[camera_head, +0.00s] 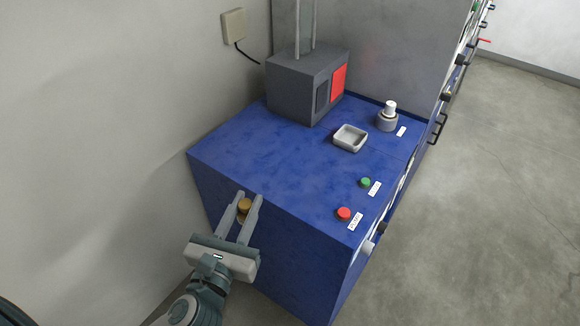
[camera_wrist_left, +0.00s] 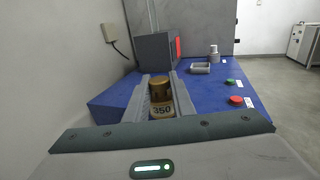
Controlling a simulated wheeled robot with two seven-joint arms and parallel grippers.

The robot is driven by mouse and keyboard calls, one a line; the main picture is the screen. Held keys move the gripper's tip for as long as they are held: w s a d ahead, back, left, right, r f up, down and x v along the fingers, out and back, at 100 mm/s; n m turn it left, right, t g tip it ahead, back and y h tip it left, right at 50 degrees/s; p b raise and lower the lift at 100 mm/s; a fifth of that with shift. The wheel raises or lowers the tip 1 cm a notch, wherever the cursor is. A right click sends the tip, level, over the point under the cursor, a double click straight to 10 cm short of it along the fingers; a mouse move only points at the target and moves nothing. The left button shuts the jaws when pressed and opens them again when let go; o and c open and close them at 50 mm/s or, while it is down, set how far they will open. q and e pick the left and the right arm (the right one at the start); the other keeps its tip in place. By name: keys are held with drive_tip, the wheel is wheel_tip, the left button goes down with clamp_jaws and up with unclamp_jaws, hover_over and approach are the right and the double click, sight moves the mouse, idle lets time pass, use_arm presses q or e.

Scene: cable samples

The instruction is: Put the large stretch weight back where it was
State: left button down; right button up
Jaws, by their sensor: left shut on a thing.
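A brass-coloured weight (camera_head: 244,206) is between the fingers of my left gripper (camera_head: 247,203), near the front left edge of the blue bench top. In the left wrist view the weight (camera_wrist_left: 162,108) shows the number 350, and the fingers of my left gripper (camera_wrist_left: 161,95) are shut on it. I cannot tell whether its underside touches the bench. A second, silvery-white weight (camera_head: 388,115) stands upright at the back right of the bench; it also shows in the left wrist view (camera_wrist_left: 214,52). My right gripper is not in view.
The blue bench (camera_head: 290,170) carries a dark grey machine (camera_head: 300,88) with a red panel at the back. A small pale tray (camera_head: 350,137) sits mid-bench. A green button (camera_head: 365,182) and a red button (camera_head: 344,213) are at the right. The front left top is clear.

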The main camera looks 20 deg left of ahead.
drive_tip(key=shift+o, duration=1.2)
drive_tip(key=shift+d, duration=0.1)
use_arm(q)
drive_tip(key=shift+w, duration=0.3)
drive_tip(key=w+d+n+y+b, duration=0.1)
drive_tip(key=w+d, duration=0.2)
drive_tip(key=w, duration=1.1)
drive_tip(key=w+d+n+y+b, duration=0.1)
drive_tip(key=w+d+y, duration=0.1)
drive_tip(key=w, duration=1.3)
drive_tip(key=shift+d+r, duration=0.3)
drive_tip(key=shift+d, duration=0.6)
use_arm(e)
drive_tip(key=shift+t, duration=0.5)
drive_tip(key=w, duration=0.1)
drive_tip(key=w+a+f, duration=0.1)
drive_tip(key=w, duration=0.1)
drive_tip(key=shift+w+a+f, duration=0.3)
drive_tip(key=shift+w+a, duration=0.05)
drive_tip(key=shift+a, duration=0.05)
use_arm(q)
drive_tip(key=shift+s, duration=0.15)
